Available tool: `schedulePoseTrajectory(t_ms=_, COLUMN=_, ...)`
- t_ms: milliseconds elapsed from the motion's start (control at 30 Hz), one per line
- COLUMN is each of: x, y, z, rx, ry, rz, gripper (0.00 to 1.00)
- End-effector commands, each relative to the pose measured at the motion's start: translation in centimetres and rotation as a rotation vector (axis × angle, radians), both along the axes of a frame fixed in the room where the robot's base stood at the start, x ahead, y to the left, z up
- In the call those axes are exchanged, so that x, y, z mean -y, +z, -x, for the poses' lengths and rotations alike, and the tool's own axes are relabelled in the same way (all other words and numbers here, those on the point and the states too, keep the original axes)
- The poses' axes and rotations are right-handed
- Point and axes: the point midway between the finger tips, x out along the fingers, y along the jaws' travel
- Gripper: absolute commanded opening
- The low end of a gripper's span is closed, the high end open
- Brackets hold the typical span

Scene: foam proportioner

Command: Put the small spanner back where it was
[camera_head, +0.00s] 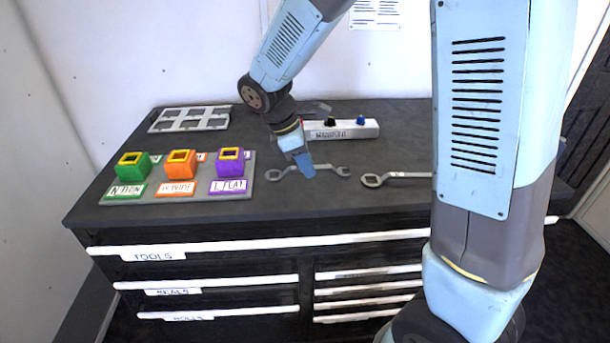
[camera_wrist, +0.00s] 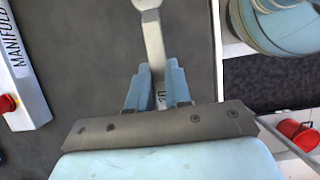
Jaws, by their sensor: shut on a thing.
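The small spanner (camera_head: 328,168) is a grey metal spanner lying crosswise at the middle of the dark bench top. My gripper (camera_head: 307,172) points down and is shut on its shaft. In the wrist view, the spanner's shaft (camera_wrist: 154,42) runs up from between the two blue fingers of my gripper (camera_wrist: 158,88), and its far end is cut off at the top edge. I cannot tell whether the spanner touches the bench or is just above it. A second grey spanner (camera_head: 405,175), with a larger ring, lies to the right, partly hidden by my arm.
A white manifold block (camera_head: 345,131) stands behind; it also shows in the wrist view (camera_wrist: 18,75). A board (camera_head: 150,199) with green, orange and purple sockets is on the left, a grey rack (camera_head: 190,118) behind it. A red bucket (camera_wrist: 300,133) stands beyond the bench edge.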

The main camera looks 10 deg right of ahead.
Motion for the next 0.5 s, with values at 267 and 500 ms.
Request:
schedulePoseTrajectory(t_ms=267, x=-0.3, y=-1.9, z=-0.5, rx=-0.002, ry=0.000, rz=0.002, gripper=0.00)
schedulePoseTrajectory(t_ms=500, x=-0.3, y=-3.8, z=-0.5, rx=0.000, ry=0.000, rz=0.001, gripper=0.00)
